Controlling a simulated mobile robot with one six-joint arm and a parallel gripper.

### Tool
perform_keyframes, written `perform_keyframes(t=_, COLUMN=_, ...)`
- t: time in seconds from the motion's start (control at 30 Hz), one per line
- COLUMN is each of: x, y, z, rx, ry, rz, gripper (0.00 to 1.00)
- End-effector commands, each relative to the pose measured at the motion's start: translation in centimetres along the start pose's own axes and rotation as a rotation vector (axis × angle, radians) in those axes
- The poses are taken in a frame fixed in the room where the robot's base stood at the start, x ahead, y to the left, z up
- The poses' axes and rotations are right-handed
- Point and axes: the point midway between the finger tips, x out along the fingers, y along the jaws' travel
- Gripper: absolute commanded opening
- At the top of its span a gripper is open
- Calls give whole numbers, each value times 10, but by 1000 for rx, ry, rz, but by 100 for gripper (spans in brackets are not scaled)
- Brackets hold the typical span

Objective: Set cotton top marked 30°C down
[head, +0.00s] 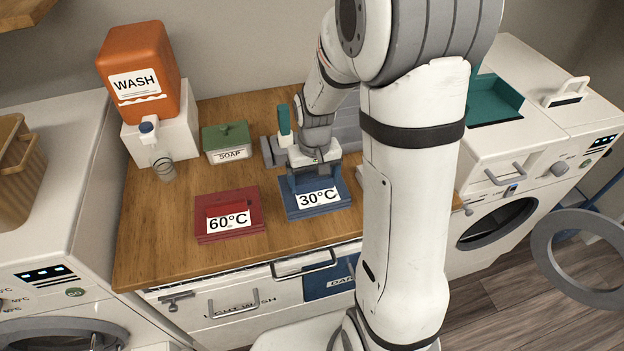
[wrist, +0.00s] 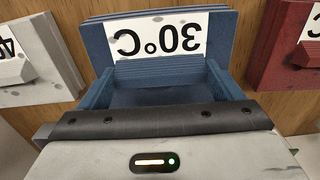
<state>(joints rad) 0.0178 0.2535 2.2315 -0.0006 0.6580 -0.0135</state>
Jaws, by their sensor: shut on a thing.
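The cotton top marked 30°C is a flat blue folded piece (head: 298,208) with a white label, at the front of the wooden counter in the head view. In the wrist view the blue top (wrist: 247,45) fills the upper middle, its label upside down. My gripper (head: 315,180) comes down from above and is shut on the raised ridge behind the label. The ridge shows between the fingers (wrist: 160,75) in the wrist view. The top looks level and at counter height; whether its underside touches the wood is hidden.
A red piece marked 60°C (head: 205,228) lies just left on the counter (head: 150,240). A grey piece (wrist: 45,50) is on the other side. A green soap box (head: 226,138) and orange WASH container (head: 140,60) stand behind. My arm hides the counter's right part.

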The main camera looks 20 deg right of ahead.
Motion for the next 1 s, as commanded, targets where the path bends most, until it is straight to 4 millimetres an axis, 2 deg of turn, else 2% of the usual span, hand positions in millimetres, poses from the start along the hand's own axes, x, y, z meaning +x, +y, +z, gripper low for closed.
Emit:
perform_keyframes(t=0.1, x=8, y=0, z=0, rx=0, ry=0, rz=0, gripper=49)
perform_keyframes(t=0.43, x=12, y=-1, z=0, rx=-1, ry=1, rz=0, gripper=49)
perform_keyframes(t=0.47, x=12, y=-1, z=0, rx=-1, ry=1, rz=0, gripper=87)
perform_keyframes(t=0.5, x=11, y=-1, z=0, rx=-1, ry=1, rz=0, gripper=91)
perform_keyframes(t=0.63, x=11, y=-1, z=0, rx=-2, ry=1, rz=0, gripper=100)
perform_keyframes(t=0.87, x=10, y=-1, z=0, rx=-2, ry=1, rz=0, gripper=100)
perform_keyframes(t=1.0, x=-1, y=-1, z=-1, rx=-2, ry=5, rz=0, gripper=100)
